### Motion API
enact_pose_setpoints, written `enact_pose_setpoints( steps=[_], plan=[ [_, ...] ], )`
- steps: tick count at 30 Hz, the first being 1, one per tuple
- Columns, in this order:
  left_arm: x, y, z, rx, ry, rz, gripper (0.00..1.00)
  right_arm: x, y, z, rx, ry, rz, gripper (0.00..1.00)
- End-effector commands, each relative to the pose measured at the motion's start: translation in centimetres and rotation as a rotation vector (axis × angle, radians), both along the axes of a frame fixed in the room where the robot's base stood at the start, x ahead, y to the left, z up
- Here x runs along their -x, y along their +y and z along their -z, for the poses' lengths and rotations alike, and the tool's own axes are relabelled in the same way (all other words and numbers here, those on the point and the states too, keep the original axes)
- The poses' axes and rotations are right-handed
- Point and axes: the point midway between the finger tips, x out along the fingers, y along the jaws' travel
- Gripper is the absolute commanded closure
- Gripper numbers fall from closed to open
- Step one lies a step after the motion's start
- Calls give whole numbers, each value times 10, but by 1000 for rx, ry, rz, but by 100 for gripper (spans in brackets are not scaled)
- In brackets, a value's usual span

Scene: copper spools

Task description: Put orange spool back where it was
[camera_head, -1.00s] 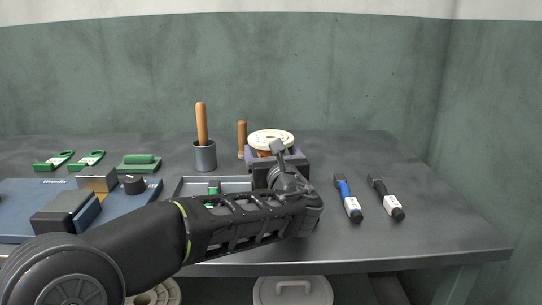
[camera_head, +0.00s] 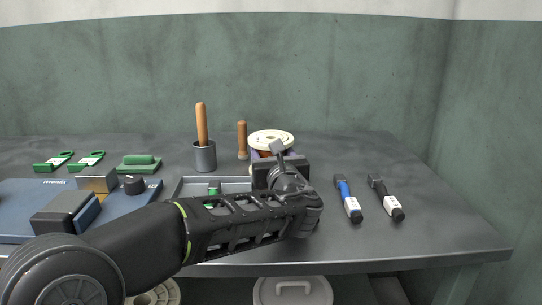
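A spool with a cream-white top flange (camera_head: 270,137) stands upright toward the back of the table, right of the wooden peg. Only a small patch of orange winding shows below the flange. My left arm reaches in from the left, and my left gripper (camera_head: 279,157) is right in front of the spool. The gripper body hides the spool's lower part. Its fingertips are hidden, so I cannot tell whether they are around the spool or apart from it. My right gripper is not in view.
A wooden peg (camera_head: 242,140) and a grey cup with a wooden handle (camera_head: 205,154) stand left of the spool. A grey tray (camera_head: 238,184) lies behind my arm. Blue-handled (camera_head: 347,197) and black-handled (camera_head: 386,197) tools lie at right. A blue case (camera_head: 20,200) is at left.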

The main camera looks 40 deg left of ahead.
Motion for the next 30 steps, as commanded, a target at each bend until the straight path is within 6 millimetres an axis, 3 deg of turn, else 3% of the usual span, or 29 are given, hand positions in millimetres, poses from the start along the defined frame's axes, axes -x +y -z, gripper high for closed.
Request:
enact_pose_setpoints(
  steps=[6, 17, 23, 30],
  plan=[
    [0, 0, 0, 0, 0, 0, 100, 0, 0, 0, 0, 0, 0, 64],
    [0, 0, -7, -1, -3, 0, 100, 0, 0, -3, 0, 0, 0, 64],
    [0, 0, -34, -2, -6, 0, 100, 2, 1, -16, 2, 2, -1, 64],
    [0, 0, -94, -1, -6, 0, 100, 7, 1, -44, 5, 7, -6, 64]
  ],
)
